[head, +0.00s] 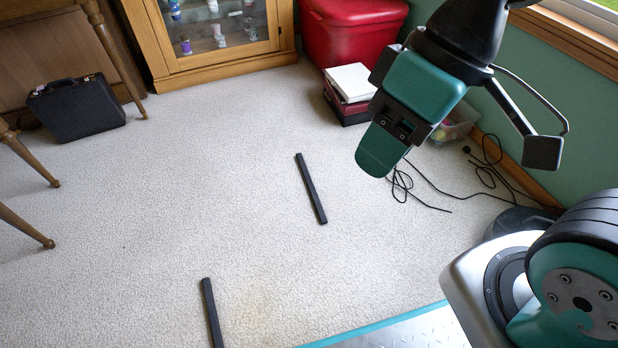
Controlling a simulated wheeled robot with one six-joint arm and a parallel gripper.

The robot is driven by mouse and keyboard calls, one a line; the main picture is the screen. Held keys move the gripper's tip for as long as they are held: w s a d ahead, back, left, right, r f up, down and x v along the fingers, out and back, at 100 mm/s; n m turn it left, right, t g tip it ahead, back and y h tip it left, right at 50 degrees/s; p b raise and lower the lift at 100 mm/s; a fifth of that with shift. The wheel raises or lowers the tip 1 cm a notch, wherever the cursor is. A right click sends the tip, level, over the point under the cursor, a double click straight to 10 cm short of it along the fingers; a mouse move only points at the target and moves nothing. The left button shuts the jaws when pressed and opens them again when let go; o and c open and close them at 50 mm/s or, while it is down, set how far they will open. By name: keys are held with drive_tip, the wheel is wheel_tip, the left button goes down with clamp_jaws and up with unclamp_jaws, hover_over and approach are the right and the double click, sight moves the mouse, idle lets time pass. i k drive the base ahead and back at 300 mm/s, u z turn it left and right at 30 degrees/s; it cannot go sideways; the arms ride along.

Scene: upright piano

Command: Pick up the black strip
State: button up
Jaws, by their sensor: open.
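Two black strips lie on the pale carpet in the head view. One black strip (311,188) lies near the middle of the floor, whole and in the clear. The other black strip (211,312) lies lower left, and its near end is cut off by the picture's bottom edge. My gripper (458,142) is at the upper right, raised above the floor, with its jaws spread wide and nothing between them. It is to the right of both strips and apart from them.
A wood-framed glass cabinet (216,62) and a red bin (352,30) stand at the back. A black case (77,108) and wooden legs (27,224) are at left. Loose black cable (425,201) lies at right by the green wall (545,80). Carpet around the strips is clear.

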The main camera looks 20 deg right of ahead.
sight(313, 192)
drive_tip(key=k, duration=0.6)
drive_tip(key=z, duration=0.45)
drive_tip(key=i, duration=1.35)
drive_tip(key=u, duration=0.8)
drive_tip(key=i, duration=0.25)
drive_tip(key=u, duration=0.4)
